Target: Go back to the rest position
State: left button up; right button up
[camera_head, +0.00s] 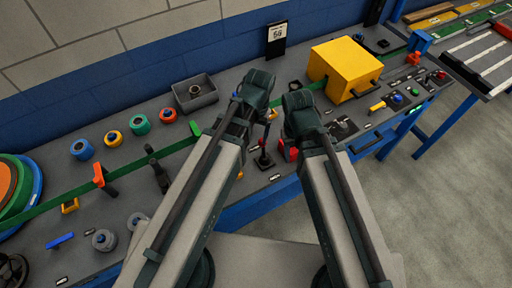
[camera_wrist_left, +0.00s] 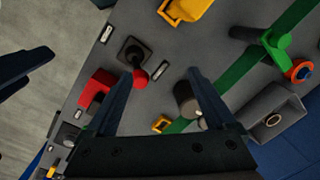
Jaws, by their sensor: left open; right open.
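My left gripper (camera_wrist_left: 162,76) is open and empty, its two dark fingers spread over the grey panel in the left wrist view. A joystick with a red ball knob (camera_wrist_left: 140,78) shows between the fingers, beside the left one; no contact is visible. In the head view both my arms reach forward over the bench, side by side, with their dark wrists close together. Their fingertips are largely hidden there behind the wrists. Dark parts at the left edge of the left wrist view appear to be my right gripper (camera_wrist_left: 27,70), apart from the panel and holding nothing visible.
A yellow box (camera_head: 345,66) stands right of my wrists. A grey tray (camera_head: 195,93), coloured knobs (camera_head: 139,124) and a green strip (camera_head: 60,199) lie left. A red block (camera_wrist_left: 97,90) is near the left gripper. A wall is behind; grey floor is open at right.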

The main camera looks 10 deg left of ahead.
pick_arm(q)
jog(key=s+d+m, duration=0.2)
jog(key=s, duration=0.3)
jog(key=shift+s, duration=0.35)
jog(key=shift+f+b, duration=0.4)
